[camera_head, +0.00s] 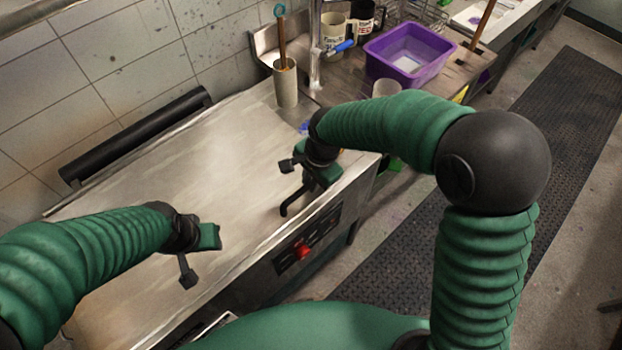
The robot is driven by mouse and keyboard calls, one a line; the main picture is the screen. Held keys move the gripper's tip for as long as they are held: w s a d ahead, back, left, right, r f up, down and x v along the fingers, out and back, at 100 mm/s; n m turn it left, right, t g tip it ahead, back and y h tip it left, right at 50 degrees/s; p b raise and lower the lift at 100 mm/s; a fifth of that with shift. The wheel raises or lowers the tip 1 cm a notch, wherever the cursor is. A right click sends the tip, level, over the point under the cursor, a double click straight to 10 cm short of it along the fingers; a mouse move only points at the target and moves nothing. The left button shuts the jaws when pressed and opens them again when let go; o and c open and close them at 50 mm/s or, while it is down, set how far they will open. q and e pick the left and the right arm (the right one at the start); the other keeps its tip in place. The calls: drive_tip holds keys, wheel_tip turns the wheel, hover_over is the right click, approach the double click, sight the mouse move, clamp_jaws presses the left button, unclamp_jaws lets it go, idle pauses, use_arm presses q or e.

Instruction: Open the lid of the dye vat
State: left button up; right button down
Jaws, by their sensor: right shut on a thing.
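The dye vat is a long steel unit with a broad flat steel lid (190,170), which lies level and looks closed. Its front panel (310,245) carries a red knob (303,252). My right gripper (300,184) is at the lid's front right edge, shut on a dark bent bar (289,207) that looks like the lid's handle; its own wrist partly hides the grip. My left gripper (195,258) hangs over the lid's front left part, apart from the handle. One dark finger shows clearly, so its opening is unclear.
A dark roll-shaped bar (135,135) runs along the tiled wall behind the lid. A beige cup with a wooden-handled tool (286,85) stands at the back right corner. A purple tub (408,55) and mugs (337,35) stand on the bench beyond. A dark mat (560,130) covers floor at right.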

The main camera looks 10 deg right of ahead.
drive_tip(key=shift+a, duration=0.1)
idle(0.6)
